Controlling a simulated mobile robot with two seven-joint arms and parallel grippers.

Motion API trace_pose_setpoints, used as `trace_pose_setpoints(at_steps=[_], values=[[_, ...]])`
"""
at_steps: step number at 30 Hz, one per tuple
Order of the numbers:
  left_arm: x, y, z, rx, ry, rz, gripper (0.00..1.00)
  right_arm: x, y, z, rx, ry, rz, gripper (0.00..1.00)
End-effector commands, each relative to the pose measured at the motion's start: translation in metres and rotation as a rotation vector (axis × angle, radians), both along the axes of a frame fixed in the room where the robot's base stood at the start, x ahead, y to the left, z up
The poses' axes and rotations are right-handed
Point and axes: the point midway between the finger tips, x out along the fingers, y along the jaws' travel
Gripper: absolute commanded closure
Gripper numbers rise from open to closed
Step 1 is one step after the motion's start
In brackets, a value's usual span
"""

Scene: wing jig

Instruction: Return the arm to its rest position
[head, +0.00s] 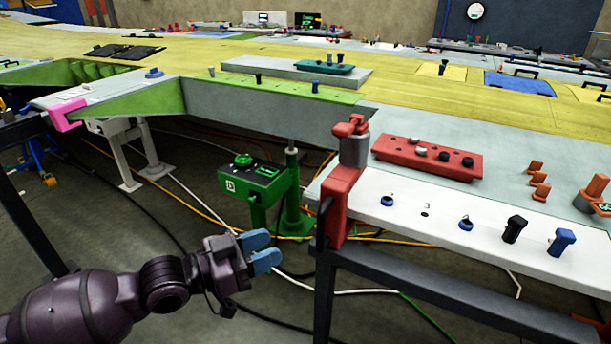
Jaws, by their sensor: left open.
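My left arm comes in from the lower left in the head view. Its gripper (262,252) has two blue fingertips, which stand apart with nothing between them. The gripper hangs over the floor, in front of the green box on a stand and to the left of the red clamp at the white panel's corner. It appears clear of both. My right gripper is out of view.
A green box (252,184) stands behind the gripper. A red clamp (343,190) grips the corner of the white panel (400,215), above a dark frame leg (324,290). A red block with holes (405,152) lies on the wing. Cables cross the floor.

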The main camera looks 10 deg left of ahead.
Motion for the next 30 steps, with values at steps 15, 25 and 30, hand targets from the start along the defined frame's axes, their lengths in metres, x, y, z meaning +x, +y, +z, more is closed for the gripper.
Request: trace_pose_setpoints(at_steps=[15, 25, 30], values=[[0.031, 0.025, -0.035, 0.257, -0.134, 0.187, 0.59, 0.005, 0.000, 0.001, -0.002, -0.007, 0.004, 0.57], [0.008, 0.073, -0.128, 0.345, 0.010, 0.497, 0.59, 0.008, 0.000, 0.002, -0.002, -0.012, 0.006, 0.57], [-0.036, 0.103, -0.190, 0.378, 0.166, 0.664, 0.59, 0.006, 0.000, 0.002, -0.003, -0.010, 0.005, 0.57]])
